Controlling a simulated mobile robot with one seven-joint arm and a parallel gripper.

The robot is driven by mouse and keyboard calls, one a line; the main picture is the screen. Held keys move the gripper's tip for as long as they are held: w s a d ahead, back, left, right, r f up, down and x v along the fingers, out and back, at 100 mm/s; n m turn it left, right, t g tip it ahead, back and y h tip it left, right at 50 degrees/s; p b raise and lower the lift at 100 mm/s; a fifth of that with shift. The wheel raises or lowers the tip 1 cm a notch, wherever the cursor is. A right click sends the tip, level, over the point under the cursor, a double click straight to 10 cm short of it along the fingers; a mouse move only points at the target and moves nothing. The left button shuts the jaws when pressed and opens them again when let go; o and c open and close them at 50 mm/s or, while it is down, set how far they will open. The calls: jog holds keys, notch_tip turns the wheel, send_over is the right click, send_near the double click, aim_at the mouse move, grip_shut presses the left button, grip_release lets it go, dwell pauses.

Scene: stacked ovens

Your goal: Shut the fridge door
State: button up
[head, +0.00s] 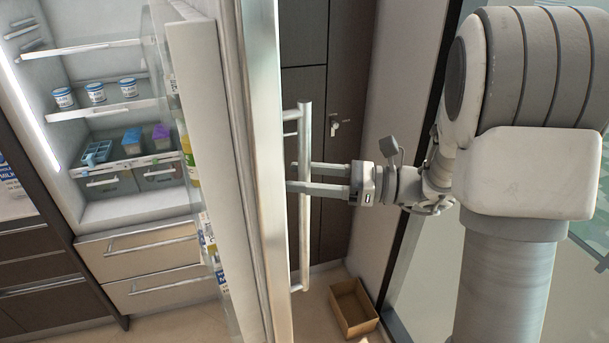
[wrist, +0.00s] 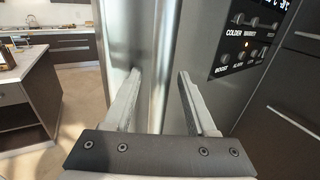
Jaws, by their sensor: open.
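The fridge door (head: 200,120) stands open in the head view, seen nearly edge-on, with bottles and cartons on its inner shelves. Its outer face is steel with a long vertical bar handle (head: 305,235). My gripper (head: 300,176) is at the outer side of the door, its two fingers level with the middle of the handle. In the wrist view my gripper (wrist: 160,78) is open, with a bright vertical steel strip (wrist: 165,50) between the fingertips. Whether the fingers touch the handle or door cannot be told. The fridge interior (head: 110,130) shows at left.
Inside the fridge are white cups (head: 95,92) and coloured containers (head: 132,140). Closed drawers (head: 150,270) sit below. An open cardboard box (head: 353,306) lies on the floor behind the door. The wrist view shows a control panel (wrist: 247,45) at right and a counter (wrist: 25,62) at left.

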jog(key=shift+c, duration=0.2)
grip_shut()
dwell(1.1)
